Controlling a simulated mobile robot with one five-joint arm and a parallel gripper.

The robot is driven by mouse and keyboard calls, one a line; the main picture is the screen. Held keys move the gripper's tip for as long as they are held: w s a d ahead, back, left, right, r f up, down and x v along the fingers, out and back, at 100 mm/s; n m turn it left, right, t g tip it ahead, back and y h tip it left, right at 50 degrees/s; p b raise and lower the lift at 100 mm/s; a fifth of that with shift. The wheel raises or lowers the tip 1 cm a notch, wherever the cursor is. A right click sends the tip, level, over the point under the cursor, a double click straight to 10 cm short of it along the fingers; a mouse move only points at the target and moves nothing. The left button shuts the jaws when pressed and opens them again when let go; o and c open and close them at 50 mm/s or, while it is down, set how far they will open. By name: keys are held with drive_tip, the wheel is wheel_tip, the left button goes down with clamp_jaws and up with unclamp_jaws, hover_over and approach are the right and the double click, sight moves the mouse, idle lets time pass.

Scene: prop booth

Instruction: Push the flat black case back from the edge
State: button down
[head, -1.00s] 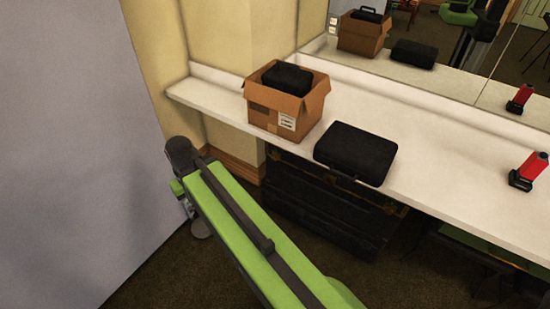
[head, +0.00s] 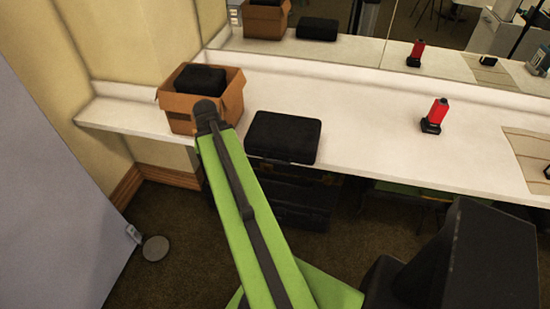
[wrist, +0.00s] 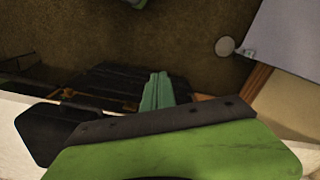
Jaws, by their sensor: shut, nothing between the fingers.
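The flat black case (head: 284,136) lies on the white counter (head: 370,120), its near side at or slightly over the front edge. It also shows at the lower left of the wrist view (wrist: 48,132), partly hidden by my wrist. My gripper (wrist: 158,80) shows its green fingers shut and empty in the wrist view, with the floor and dark cases below the counter behind them. The case is to the left of the fingers there, and I see no contact. In the head view my arm's end is just left of the case and hides the gripper.
An open cardboard box (head: 180,112) with a black case (head: 200,77) inside stands left of the flat case. A red and black object (head: 435,115) stands to the right. Dark cases (head: 297,200) sit under the counter. A mirror backs the counter, which is clear behind the case.

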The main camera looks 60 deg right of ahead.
sight(288, 125)
drive_tip(key=s+d+r+m+p, duration=0.15)
drive_tip(key=s+d+m, duration=0.35)
drive_tip(key=s+d, duration=0.95)
wheel_tip(288, 125, down, 10)
drive_tip(key=f+b, duration=0.1)
drive_tip(key=b, duration=1)
drive_tip(key=d, duration=0.1)
drive_tip(key=w+d+r, duration=0.1)
drive_tip(key=d, duration=0.1)
drive_tip(key=shift+w+r+p, duration=0.15)
drive_tip(key=shift+p, duration=0.15)
drive_tip(key=w+d, duration=0.2)
drive_tip(key=d, duration=0.5)
drive_tip(key=w+d, duration=0.2)
drive_tip(key=d, duration=0.6)
drive_tip(key=w+d, duration=0.3)
drive_tip(key=d, duration=0.4)
drive_tip(key=shift+d, duration=0.2)
